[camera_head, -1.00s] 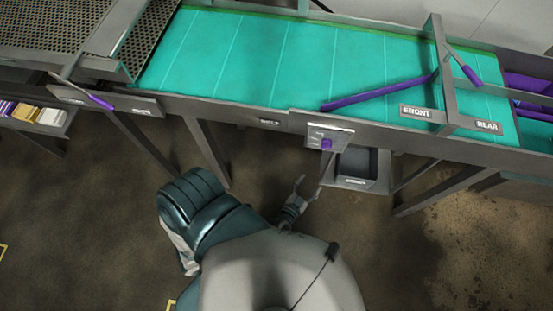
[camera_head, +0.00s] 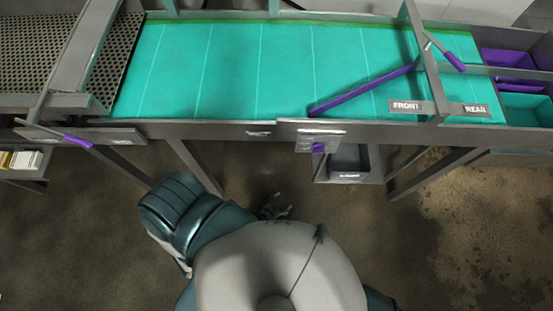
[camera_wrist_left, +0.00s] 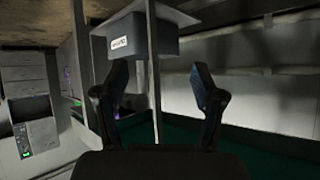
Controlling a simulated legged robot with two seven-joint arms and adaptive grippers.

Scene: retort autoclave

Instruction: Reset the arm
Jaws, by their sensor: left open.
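My left gripper (camera_head: 276,208) shows small and dark just in front of my body in the head view, below the conveyor's front edge. In the left wrist view its two dark fingers (camera_wrist_left: 159,72) stand apart with nothing between them. Behind and above them in that view hangs a grey box (camera_wrist_left: 145,36) with a white label, beside a grey post. My left upper arm shows teal at the lower left of the head view. My right gripper is out of view.
A teal conveyor (camera_head: 240,75) with a purple diverter bar (camera_head: 362,90) runs across the top. A small panel with a purple knob (camera_head: 318,147) and a grey bin (camera_head: 350,165) sit at its front. A purple-handled lever (camera_head: 77,140) is at left.

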